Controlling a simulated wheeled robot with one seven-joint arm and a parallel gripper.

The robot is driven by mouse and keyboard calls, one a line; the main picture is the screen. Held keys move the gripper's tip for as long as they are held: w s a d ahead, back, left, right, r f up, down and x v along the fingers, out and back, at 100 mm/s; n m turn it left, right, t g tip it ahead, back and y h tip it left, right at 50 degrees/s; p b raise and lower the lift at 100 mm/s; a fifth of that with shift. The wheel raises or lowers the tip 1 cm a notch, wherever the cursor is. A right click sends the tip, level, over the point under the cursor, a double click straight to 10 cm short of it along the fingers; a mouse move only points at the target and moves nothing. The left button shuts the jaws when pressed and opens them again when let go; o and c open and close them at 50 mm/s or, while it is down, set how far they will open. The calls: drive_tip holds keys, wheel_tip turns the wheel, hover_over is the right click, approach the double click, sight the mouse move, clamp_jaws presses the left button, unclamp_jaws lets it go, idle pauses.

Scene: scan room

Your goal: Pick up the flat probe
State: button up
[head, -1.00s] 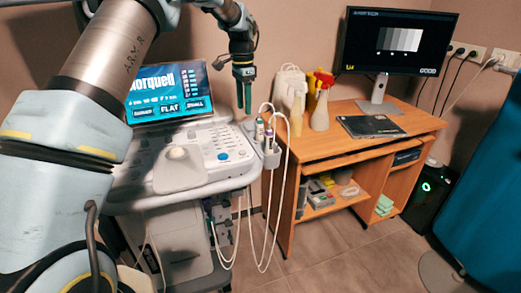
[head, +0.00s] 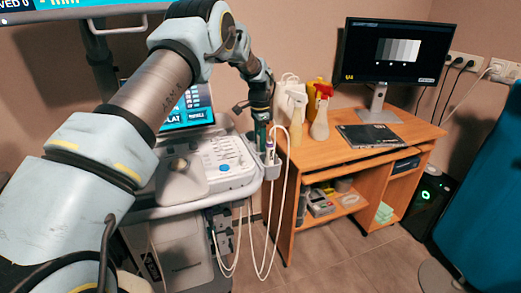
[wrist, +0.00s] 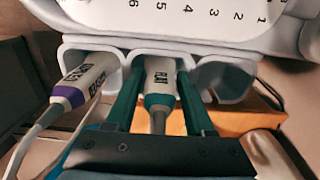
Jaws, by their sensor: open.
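The flat probe (wrist: 160,76) is white with a teal band and the label FLAT. It sits in the middle slot of a grey holder (wrist: 222,75) in the wrist view. My gripper (wrist: 159,92) is open, with one green finger on each side of the flat probe. I cannot tell whether either finger touches it. In the head view my gripper (head: 262,135) is down at the holder on the right side of the ultrasound cart (head: 222,160) and hides the flat probe there.
A purple-banded probe (wrist: 87,80) sits in the slot to the left; the right slot is empty. White cables (head: 285,200) hang below the holder. A wooden desk (head: 350,155) with spray bottles (head: 320,115) and a monitor (head: 395,55) stands close to the right.

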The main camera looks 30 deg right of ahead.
drive_tip(key=shift+f, duration=0.65)
clamp_jaws()
